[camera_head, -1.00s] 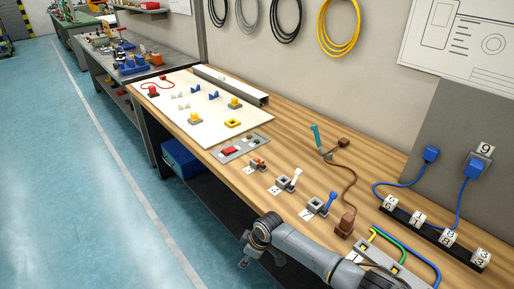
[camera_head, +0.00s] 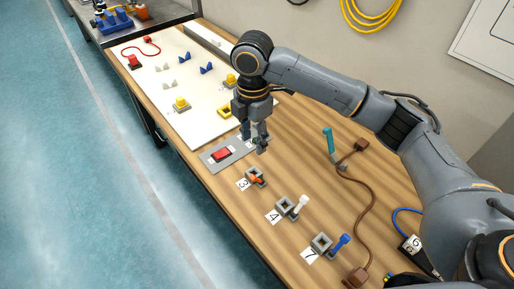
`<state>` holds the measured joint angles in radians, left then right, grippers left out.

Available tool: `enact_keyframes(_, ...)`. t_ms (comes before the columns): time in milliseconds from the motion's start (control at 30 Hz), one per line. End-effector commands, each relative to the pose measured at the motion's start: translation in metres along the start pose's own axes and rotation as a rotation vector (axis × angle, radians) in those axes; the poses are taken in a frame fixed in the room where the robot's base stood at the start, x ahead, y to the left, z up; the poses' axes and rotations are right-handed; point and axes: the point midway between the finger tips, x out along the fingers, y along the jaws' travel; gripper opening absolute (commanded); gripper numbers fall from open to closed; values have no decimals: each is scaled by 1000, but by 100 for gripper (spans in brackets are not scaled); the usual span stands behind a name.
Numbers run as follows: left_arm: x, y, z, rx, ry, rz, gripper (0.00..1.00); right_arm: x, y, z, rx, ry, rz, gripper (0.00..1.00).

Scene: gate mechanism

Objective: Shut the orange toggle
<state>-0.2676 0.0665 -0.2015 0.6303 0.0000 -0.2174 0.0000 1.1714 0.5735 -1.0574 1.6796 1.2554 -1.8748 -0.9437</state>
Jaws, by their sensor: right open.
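The orange toggle (camera_head: 256,180) sits in a small grey square frame beside the label 3 on the wooden bench. Its orange lever lies low and tilted over the frame. My right gripper (camera_head: 255,145) points down above the bench, just beyond the toggle and apart from it, near the grey plate. Its fingers are open and hold nothing. My left gripper is not in view.
A white toggle (camera_head: 301,203) and a blue toggle (camera_head: 340,243) stand nearer along the bench. A grey plate with a red button (camera_head: 221,154) lies left of my gripper. A brown cable (camera_head: 370,190) lies to the right. The white board (camera_head: 175,80) is farther back.

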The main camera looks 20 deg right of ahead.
Motion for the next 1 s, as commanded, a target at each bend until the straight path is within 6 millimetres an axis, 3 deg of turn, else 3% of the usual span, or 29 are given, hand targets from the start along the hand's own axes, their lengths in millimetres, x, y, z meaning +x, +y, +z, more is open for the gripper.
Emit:
enact_keyframes(167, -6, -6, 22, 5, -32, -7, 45, 17, -3, -1, -9, -2, -10, 43)
enact_keyframes(300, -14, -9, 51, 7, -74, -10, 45, 45, -3, 0, -6, -2, -10, 43)
enact_keyframes(400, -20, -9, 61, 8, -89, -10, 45, 67, -3, 0, -6, -3, -9, 43)
enact_keyframes(533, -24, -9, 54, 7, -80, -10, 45, 94, -3, 0, -5, -2, -8, 43)
enact_keyframes(767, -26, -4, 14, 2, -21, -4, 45, 126, -2, 0, -6, -2, -6, 43)
enact_keyframes(1000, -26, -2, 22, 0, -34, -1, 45, 136, -2, 0, -6, -3, -3, 43)
